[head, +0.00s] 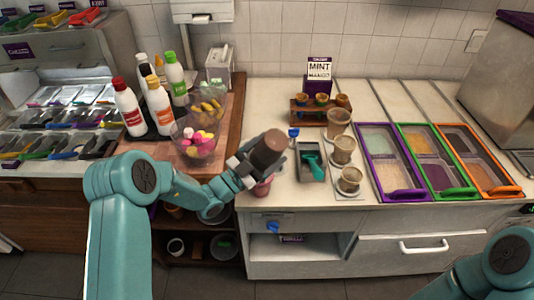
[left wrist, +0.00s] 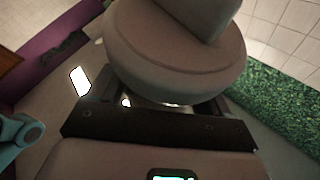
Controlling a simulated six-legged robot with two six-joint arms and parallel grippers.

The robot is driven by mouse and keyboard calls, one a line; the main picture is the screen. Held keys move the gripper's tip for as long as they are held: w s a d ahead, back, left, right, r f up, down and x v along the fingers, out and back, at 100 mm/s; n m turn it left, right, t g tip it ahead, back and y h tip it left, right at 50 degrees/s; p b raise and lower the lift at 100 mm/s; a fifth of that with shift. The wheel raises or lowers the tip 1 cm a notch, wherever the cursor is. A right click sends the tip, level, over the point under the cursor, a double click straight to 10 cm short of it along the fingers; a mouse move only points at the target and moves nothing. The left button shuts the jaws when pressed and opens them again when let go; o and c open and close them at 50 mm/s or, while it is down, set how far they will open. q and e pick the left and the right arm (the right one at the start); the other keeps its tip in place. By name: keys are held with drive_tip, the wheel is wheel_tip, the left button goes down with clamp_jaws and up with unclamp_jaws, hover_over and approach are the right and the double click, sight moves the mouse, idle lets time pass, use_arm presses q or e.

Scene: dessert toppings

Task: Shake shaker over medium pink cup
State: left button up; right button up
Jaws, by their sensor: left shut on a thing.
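My left gripper (head: 249,166) is shut on a brown shaker (head: 268,148) and holds it tilted above the front edge of the counter. The shaker also fills the upper middle of the left wrist view (left wrist: 178,62), with the gripper (left wrist: 165,108) just below it. A pink cup (head: 263,188) stands on the counter directly below the shaker in the head view, partly hidden by the shaker and gripper. Its size against other cups cannot be told. Of my right arm, only a link shows at the lower right; its gripper is out of view.
Several beige cups (head: 343,150) stand to the right, beside a small dark tray (head: 311,163) with a teal scoop. A glass bowl of pink and yellow sweets (head: 194,143) and several bottles (head: 159,104) are on the left. Topping bins (head: 384,150) line the right counter.

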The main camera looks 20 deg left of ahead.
sight(268, 135)
use_arm(q)
drive_tip(key=shift+r+p, duration=1.4)
drive_tip(key=shift+r, duration=1.6)
